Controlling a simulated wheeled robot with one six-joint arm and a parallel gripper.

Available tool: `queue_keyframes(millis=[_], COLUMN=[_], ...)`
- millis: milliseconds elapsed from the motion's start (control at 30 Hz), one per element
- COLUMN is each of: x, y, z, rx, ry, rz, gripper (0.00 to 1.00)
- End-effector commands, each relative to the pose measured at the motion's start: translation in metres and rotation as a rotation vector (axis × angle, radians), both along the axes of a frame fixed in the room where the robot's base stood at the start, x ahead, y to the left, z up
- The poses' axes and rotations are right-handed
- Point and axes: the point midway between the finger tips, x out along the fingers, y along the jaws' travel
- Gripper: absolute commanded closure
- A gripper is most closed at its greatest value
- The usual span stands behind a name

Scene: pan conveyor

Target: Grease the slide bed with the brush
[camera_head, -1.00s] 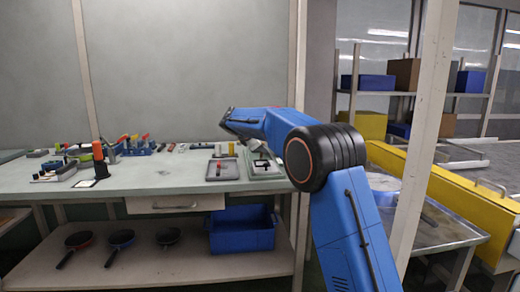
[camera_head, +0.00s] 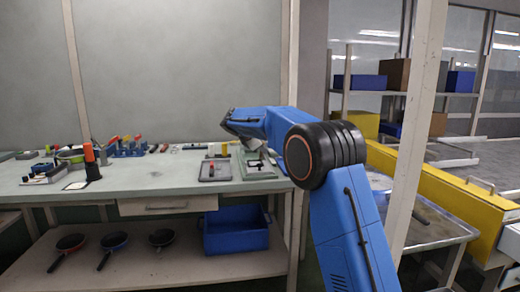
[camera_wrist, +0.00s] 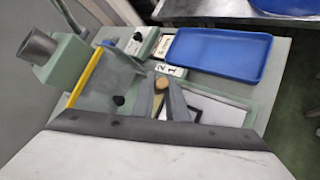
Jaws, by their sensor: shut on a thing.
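My gripper (camera_wrist: 160,103) shows in the wrist view as two grey fingers closed around a small tan, round-ended piece (camera_wrist: 161,83), which looks like the end of the brush handle. The brush's bristles are hidden. Beyond the fingers is a pale green bench fixture with a grey cup (camera_wrist: 38,46), a yellow bar (camera_wrist: 86,77) and a flat grey plate (camera_wrist: 120,75), possibly the slide bed; I cannot tell for sure. In the head view my arm hides most of the gripper, above the bench's right end.
A blue tray (camera_wrist: 218,54) and a black-framed white panel (camera_wrist: 215,110) lie beside the fingers. The bench (camera_head: 150,178) holds a grey tray (camera_head: 215,170) and tools. A post (camera_head: 417,120) and yellow conveyor side (camera_head: 440,190) stand right. The bench middle is fairly clear.

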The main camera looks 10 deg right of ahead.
Motion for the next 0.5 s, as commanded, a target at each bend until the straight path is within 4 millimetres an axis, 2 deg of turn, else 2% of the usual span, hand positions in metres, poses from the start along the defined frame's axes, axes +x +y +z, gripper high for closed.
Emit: queue_keyframes(millis=[200,500], x=[0.0,0.004], y=[-0.007,0.004], z=[-0.001,-0.001], rx=[0.0,0.0], ry=[0.001,0.001], rz=[-0.001,0.001], gripper=[1.0,1.0])
